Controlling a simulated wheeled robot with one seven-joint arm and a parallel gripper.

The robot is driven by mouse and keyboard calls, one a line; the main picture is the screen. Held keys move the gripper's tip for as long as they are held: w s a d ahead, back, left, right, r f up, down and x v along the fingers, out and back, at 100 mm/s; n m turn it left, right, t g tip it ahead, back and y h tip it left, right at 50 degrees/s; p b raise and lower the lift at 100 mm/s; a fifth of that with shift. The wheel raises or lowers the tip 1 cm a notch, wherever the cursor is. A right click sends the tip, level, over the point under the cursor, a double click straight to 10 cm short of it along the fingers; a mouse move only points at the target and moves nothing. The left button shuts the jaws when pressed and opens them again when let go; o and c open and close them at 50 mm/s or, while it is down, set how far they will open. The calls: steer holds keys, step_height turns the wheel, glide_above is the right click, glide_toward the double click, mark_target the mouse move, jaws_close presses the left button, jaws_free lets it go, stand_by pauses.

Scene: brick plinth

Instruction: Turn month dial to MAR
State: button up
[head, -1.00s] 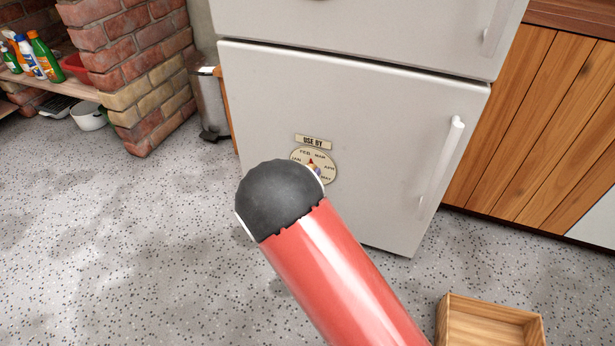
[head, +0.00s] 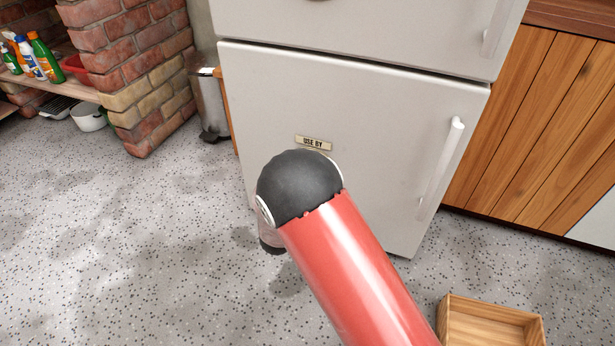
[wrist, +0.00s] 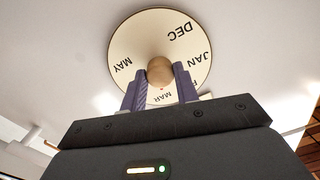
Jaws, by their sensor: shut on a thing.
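The month dial (wrist: 140,42) is a cream disc on the white fridge door, seen in the wrist view. DEC, JAN, MAY and MAR can be read on it; MAR is on the side toward my gripper, between the fingers. A round wooden knob (wrist: 159,68) stands at its centre. A small orange mark shows between the knob and MAR. My gripper (wrist: 160,76) has its two purple fingers shut on the knob, one at each side. In the head view my arm hides both dial and gripper; only the USE BY label (head: 313,142) shows above.
The fridge door (head: 375,120) has a white vertical handle (head: 440,165) at right. A wooden crate (head: 490,322) lies on the floor at lower right. A metal bin (head: 208,105) and brick pillar (head: 130,75) stand left. The speckled floor at left is open.

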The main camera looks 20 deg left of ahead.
steer(key=shift+f, duration=0.15)
steer(key=o, duration=1)
steer(key=shift+s, duration=0.1)
steer(key=s, duration=0.7)
steer(key=shift+s+a+p, duration=0.15)
steer(key=shift+s+p, duration=0.2)
steer(key=shift+p, duration=0.05)
